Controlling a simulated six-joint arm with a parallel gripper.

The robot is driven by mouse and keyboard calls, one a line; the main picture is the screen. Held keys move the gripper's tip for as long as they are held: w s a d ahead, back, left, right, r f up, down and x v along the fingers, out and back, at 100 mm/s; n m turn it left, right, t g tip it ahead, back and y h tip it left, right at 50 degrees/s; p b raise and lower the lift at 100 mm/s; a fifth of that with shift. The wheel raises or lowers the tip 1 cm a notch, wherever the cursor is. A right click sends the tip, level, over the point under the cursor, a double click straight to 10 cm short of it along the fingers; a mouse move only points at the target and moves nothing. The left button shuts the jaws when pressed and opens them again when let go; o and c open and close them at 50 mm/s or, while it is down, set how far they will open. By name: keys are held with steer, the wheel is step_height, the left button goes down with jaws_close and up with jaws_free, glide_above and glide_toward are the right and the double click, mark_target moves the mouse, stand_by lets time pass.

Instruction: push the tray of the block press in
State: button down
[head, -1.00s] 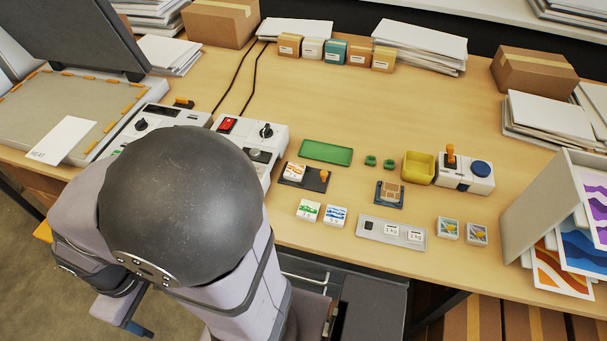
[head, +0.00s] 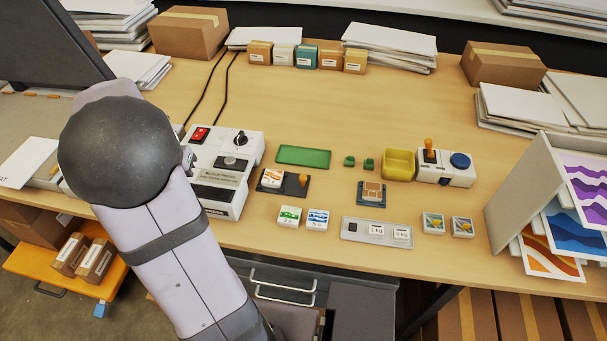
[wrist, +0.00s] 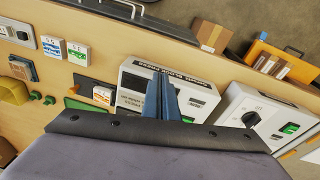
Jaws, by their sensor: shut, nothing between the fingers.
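The block press (head: 222,165) is a white box with a red switch and a black knob, left of centre on the table. Its dark tray (head: 294,192) sticks out at its right side. A white and orange block (head: 271,178) and an orange knob (head: 303,180) are on the tray. In the wrist view the press (wrist: 196,80) lies behind my gripper (wrist: 162,78), and part of the tray (wrist: 84,86) shows to the left. My gripper's blue fingers are together and empty, apparently over the press. The head view does not show my gripper; my arm covers that area.
Two printed blocks (head: 303,219) lie in front of the tray. A green mat (head: 303,156) lies behind it. A blue-based piece (head: 371,194) and a grey plate (head: 376,231) are to the right. Cables run behind the press. A gap of bare table lies right of the tray.

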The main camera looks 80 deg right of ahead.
steer(key=s+d+m+g+b, duration=0.1)
steer(key=s+d+m+b, duration=0.1)
steer(key=s+d+m, duration=0.85)
steer(key=m+g, duration=0.2)
steer(key=m, duration=0.2)
glide_above(308, 185)
steer(key=s, duration=0.1)
steer(key=p+x, duration=0.1)
steer(key=x, duration=0.3)
steer(key=p+x, duration=0.2)
steer(key=x, duration=0.3)
steer(key=shift+d+f, duration=0.2)
steer(key=shift+d, duration=0.05)
steer(key=w, duration=0.1)
steer(key=w+a+p, duration=0.1)
steer(key=shift+w+a+p, duration=0.1)
steer(key=shift+w+p, duration=0.2)
steer(key=shift+w, duration=0.1)
steer(key=shift+w+a+f, duration=0.2)
steer(key=shift+w, duration=0.25)
